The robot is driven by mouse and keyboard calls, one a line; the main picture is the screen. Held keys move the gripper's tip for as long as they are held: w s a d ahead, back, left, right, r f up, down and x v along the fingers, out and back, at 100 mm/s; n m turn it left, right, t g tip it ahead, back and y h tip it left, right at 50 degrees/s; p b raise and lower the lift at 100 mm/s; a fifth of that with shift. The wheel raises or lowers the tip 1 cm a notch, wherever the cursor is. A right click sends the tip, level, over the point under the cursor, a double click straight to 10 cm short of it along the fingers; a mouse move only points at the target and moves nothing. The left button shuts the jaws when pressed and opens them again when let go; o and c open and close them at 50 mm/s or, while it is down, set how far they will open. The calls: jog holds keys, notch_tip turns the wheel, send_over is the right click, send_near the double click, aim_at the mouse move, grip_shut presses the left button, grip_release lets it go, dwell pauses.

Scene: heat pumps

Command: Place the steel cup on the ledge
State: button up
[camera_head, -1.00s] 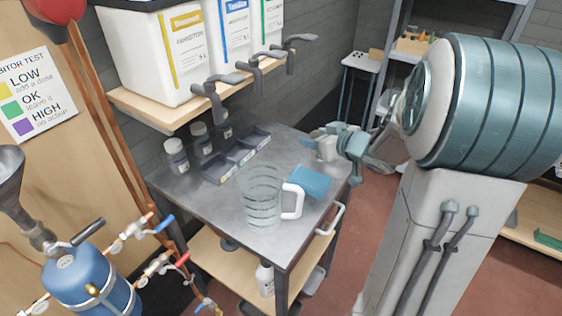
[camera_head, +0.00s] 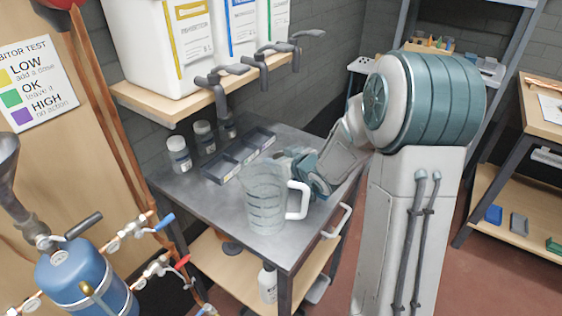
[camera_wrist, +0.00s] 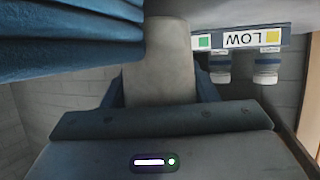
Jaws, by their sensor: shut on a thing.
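My gripper (camera_head: 300,160) is low over the metal table, just behind the clear jug in the head view. In the head view the cup cannot be made out behind the jug and my wrist. A wooden wall ledge (camera_head: 165,104) at upper left carries large white containers. My gripper is below and right of it.
The clear jug (camera_head: 266,212) with a white handle stands near the table's front. A compartment tray (camera_head: 240,155) and white-lidded bottles (camera_head: 179,155) stand behind it. Dark taps (camera_head: 215,85) jut over the table. Ribbed blue material (camera_wrist: 65,45) fills the wrist view's upper left.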

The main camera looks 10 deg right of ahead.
jog(key=shift+f, duration=0.25)
jog(key=shift+f, duration=0.15)
jog(key=o, duration=1)
jog(key=shift+o, duration=0.2)
